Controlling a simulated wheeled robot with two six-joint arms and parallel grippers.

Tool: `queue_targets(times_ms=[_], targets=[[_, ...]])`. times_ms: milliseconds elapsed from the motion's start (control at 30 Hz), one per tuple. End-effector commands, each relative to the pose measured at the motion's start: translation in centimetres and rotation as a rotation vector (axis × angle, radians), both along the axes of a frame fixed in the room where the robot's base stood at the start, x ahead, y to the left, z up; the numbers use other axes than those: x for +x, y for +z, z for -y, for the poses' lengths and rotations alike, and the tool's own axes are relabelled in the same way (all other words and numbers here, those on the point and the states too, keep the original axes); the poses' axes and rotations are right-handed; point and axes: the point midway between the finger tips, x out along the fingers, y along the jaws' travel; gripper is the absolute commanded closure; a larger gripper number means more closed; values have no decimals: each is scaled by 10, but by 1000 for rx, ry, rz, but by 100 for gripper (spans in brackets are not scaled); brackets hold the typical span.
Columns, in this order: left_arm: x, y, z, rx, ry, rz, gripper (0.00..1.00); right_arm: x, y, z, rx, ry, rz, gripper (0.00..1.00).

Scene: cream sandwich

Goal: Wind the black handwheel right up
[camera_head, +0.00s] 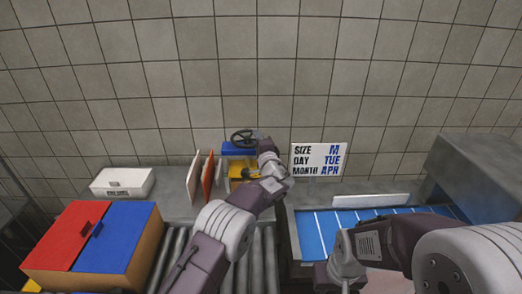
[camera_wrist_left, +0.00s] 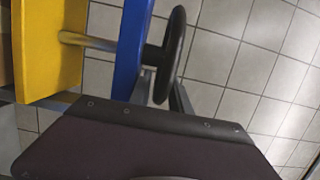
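The black handwheel (camera_head: 243,136) sits on top of a press-like stand with a blue plate (camera_head: 238,149) and a yellow part (camera_head: 238,170) below it. In the left wrist view the handwheel (camera_wrist_left: 176,42) appears edge-on beside the blue plate (camera_wrist_left: 131,45), with a metal rod between the blue plate and the yellow plate (camera_wrist_left: 50,45). My left gripper (camera_head: 262,143) is at the wheel's right side in the head view. In the wrist view its two grey fingers (camera_wrist_left: 162,92) stand apart with the wheel's rim between them; whether they grip it is unclear.
A red-and-blue-lidded box (camera_head: 92,245) and a white case (camera_head: 122,182) are at left. Upright white and orange boards (camera_head: 207,177) stand left of the press. A SIZE/DAY/MONTH sign (camera_head: 318,159) and a blue conveyor (camera_head: 325,228) are at right. A tiled wall is behind.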

Motion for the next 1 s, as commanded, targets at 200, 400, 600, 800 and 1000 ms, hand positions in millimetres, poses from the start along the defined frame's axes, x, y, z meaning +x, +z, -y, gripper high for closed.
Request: queue_targets(times_ms=[200,400,600,800,1000], targets=[[-30,-3,8,0,-1,1,76,0,-17,0,0,0,0,76],[-52,-2,13,-1,-1,0,76,0,-25,0,0,0,0,76],[-59,0,14,-1,0,1,76,0,-26,0,0,0,0,76],[-59,0,14,-1,0,1,76,0,-25,0,0,0,0,76],[-53,4,8,0,12,-1,76,0,-15,0,0,0,0,76]])
